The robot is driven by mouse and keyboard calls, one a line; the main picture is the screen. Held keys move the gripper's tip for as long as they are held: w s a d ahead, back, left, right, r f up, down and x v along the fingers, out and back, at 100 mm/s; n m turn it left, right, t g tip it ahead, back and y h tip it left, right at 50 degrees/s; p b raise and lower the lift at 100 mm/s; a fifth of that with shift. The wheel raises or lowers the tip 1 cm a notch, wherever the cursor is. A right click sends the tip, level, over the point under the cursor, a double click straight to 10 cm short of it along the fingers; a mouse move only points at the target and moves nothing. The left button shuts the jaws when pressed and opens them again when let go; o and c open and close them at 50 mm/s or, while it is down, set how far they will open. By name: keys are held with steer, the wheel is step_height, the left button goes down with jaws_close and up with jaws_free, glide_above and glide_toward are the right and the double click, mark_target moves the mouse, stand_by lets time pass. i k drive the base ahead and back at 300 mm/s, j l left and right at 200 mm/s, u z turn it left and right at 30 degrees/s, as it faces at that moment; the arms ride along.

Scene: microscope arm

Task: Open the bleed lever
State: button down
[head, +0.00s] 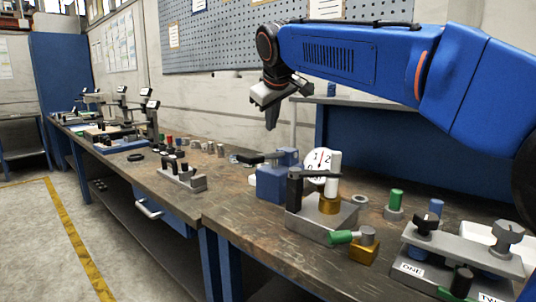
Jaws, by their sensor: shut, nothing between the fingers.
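A small brass valve block (364,252) sits at the front of a grey steel base (318,224), and a green-handled lever (345,238) on it points left, roughly level. No label names the bleed lever; this green one may be it. A black lever (315,174) lies roughly level above the same base, by a brass collar (329,205) and a white cylinder (333,172). A round white dial (317,162) with a red needle stands behind. My gripper (271,126) is shut and empty, pointing down above and left of these parts, touching nothing.
A blue vise-like block (277,180) with a black handle stands under my gripper. A green-topped peg (396,202) stands behind. The wooden bench (240,222) is bare along its front edge.

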mark_target(365, 236)
steer(key=k+l, duration=0.15)
steer(key=k, duration=0.35)
steer(key=k+l, duration=0.1)
steer(key=k, duration=0.4)
